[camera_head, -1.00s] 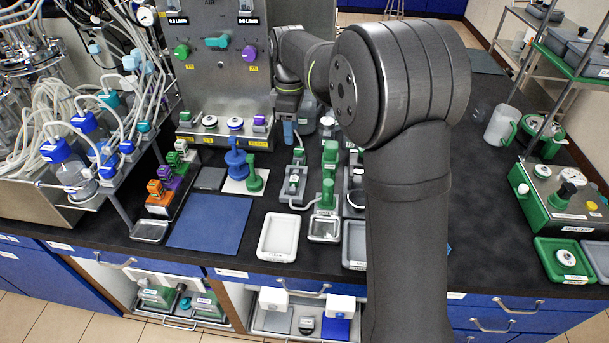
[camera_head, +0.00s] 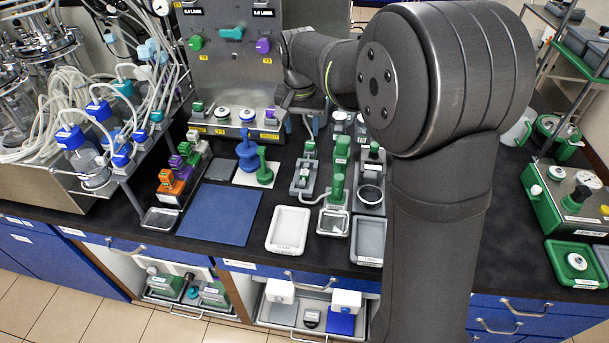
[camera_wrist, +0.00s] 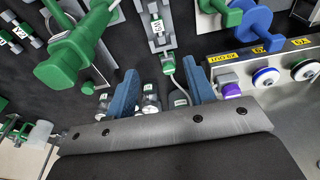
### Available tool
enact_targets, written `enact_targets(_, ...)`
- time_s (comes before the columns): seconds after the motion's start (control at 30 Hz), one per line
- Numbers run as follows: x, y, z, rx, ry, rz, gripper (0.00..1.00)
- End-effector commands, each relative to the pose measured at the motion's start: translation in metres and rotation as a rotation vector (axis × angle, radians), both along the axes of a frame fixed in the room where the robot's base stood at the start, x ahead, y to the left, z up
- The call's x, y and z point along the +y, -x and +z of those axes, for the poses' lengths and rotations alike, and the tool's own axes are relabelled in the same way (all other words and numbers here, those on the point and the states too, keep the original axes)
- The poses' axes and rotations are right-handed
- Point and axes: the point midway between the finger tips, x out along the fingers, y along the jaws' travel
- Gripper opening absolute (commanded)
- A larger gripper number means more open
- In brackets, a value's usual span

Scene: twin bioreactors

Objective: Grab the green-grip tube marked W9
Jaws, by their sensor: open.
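In the wrist view my gripper (camera_wrist: 160,86) is open, with its two blue fingers apart and nothing held between them. A small green-topped piece (camera_wrist: 169,65) on a pale tube shows just beyond the gap. The tube runs to a green-labelled item (camera_wrist: 180,98) between the fingers, partly hidden by the wrist. A grey holder (camera_wrist: 157,26) with a marked label stands beyond; I cannot read the label surely as W9. In the head view a green-grip piece sits in a grey holder (camera_head: 304,178). My gripper is mostly hidden there near the panel.
A tall green-handled piece (camera_head: 337,182) stands right of the holder. Blue (camera_head: 247,150) and green (camera_head: 264,170) pieces stand at left. Small clear vials (camera_wrist: 150,103) sit by the left finger. The steel panel (camera_head: 237,75) rises behind. A white tray (camera_head: 289,230) is in front.

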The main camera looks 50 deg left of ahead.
Motion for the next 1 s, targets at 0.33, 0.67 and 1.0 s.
enact_targets(0.33,0.006,-0.007,-0.068,0.003,0.006,-0.005,0.49)
enact_targets(0.67,0.011,-0.012,-0.116,0.001,0.002,-0.004,0.49)
enact_targets(1.0,0.008,-0.013,-0.155,0.001,0.003,-0.003,0.49)
